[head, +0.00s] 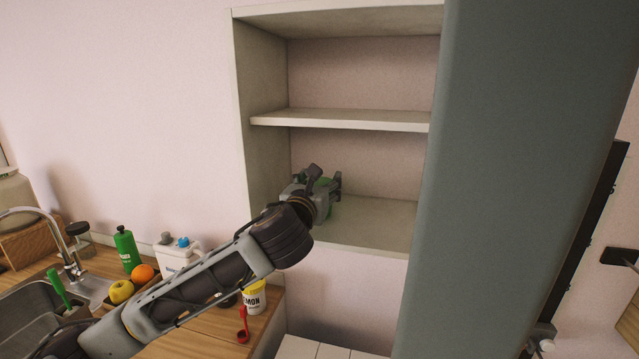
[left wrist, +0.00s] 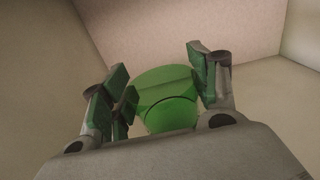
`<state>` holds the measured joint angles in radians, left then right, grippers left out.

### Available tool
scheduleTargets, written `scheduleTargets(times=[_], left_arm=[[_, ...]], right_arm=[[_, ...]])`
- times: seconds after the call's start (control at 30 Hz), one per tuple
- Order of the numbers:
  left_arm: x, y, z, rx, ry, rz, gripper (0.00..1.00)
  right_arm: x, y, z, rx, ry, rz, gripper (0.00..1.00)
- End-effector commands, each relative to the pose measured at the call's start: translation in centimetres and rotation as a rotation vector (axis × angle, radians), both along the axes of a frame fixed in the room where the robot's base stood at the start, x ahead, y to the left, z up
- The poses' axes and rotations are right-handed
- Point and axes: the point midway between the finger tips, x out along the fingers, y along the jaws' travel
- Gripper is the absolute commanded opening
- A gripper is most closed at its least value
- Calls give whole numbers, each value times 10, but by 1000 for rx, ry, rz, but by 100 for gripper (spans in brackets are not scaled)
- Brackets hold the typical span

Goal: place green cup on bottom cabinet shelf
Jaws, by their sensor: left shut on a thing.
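The green cup (left wrist: 168,98) is between the fingers of my left gripper (left wrist: 160,90) in the left wrist view. In the head view the left gripper (head: 322,182) is inside the lower opening of the cabinet, toward its left side, and hides most of the cup; only bits of green show. The gripper is shut on the cup. The bottom cabinet shelf (head: 385,228) lies just below. I cannot tell whether the cup touches it. My right gripper is not in view.
A middle shelf (head: 340,120) is above the gripper, and the cabinet's left wall (head: 262,95) is close. The bottom shelf is bare to the right. A tall grey-green panel (head: 510,150) stands right of the cabinet. A green bottle (head: 127,250), an orange (head: 143,273) and a yellow-lidded jar (head: 255,298) are on the counter.

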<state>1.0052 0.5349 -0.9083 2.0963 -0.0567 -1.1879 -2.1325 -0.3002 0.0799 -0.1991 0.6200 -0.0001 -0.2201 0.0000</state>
Motion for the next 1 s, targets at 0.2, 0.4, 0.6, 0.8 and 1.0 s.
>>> scheduleTargets(times=[0.2, 0.4, 0.6, 0.8, 1.0], left_arm=[[0, 0, -2, 0, 0, 0, 37], [0, 0, -3, 0, 0, 0, 74], [0, 0, -3, 0, 0, 0, 82], [0, 0, -3, 0, 0, 0, 82], [-3, 0, 0, 0, 0, 0, 82]], right_arm=[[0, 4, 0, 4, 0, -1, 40], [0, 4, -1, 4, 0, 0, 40], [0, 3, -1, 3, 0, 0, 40], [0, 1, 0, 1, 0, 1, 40], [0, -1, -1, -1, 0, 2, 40]])
